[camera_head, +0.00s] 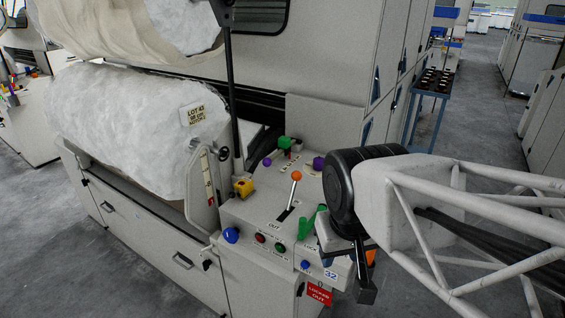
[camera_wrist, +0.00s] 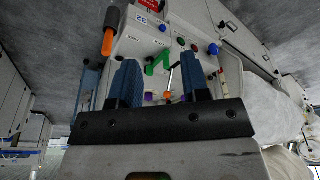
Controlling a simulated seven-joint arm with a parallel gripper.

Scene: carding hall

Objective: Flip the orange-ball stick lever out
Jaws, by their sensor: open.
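The orange-ball stick lever (camera_head: 296,176) stands on the sloped top of the grey control panel (camera_head: 240,212). Its thin metal stick rises from a dark slot and leans toward the back of the panel, away from the "OUT" label on the front side. In the wrist view the orange ball (camera_wrist: 168,96) shows low between the two blue-padded fingers, partly hidden by the gripper's black bar. My gripper (camera_wrist: 160,68) is open and empty. In the head view my gripper (camera_head: 362,272) hangs at the panel's right end, apart from the lever.
A green handle (camera_head: 311,222) by the "LOCK" label stands between the lever and my gripper. A red tag (camera_head: 319,294) hangs in front.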

